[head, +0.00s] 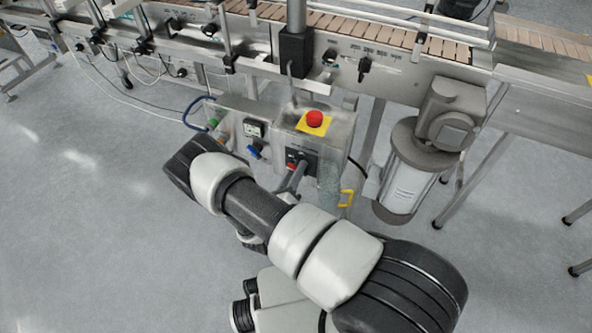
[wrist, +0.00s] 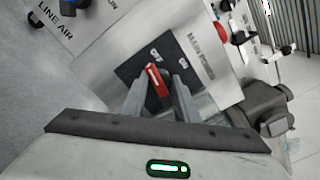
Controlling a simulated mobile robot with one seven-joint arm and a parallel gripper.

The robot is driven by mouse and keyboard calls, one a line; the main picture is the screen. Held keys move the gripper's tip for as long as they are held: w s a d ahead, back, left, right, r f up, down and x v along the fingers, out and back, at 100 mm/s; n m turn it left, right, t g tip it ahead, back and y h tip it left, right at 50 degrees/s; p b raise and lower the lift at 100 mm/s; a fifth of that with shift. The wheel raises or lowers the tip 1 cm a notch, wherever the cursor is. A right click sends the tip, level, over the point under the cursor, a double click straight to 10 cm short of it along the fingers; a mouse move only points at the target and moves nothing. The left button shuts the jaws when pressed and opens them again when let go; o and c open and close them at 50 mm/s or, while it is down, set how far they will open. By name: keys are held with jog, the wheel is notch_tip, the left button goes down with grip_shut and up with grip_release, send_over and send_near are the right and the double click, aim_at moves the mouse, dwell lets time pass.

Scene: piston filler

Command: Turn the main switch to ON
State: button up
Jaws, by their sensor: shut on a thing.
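The main switch (wrist: 154,78) is a red handle on a black plate (wrist: 130,72), with the words OFF and ON and the label MAIN POWER beside it. In the wrist view the handle's upper end lies close to OFF, and ON is to its right. My gripper (wrist: 160,88) is shut on the red handle, one grey finger on each side. In the head view the fingers of my gripper (head: 296,178) reach the switch (head: 291,166) on the front of the steel control box (head: 341,130). Part of the handle is hidden by the fingers.
A red emergency button (head: 314,118) on a yellow plate sits on top of the box. A gauge (head: 254,128) and a blue valve (head: 256,151) are to the left. A grey motor (head: 410,165) hangs to the right, below the conveyor (head: 400,38).

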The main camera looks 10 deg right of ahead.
jog(key=m, duration=0.4)
jog(key=shift+a, duration=0.15)
jog(key=m, duration=0.4)
jog(key=shift+r+p, duration=0.1)
jog(key=shift+p, duration=0.3)
jog(key=m+p, duration=0.1)
jog(key=m, duration=0.4)
jog(key=shift+o, duration=0.2)
jog(key=shift+m+p, duration=0.6)
jog(key=shift+m, duration=1.6)
jog(key=o, duration=1)
jog(key=shift+o, duration=0.2)
jog(key=shift+s+d, duration=0.1)
jog(key=shift+d, duration=0.1)
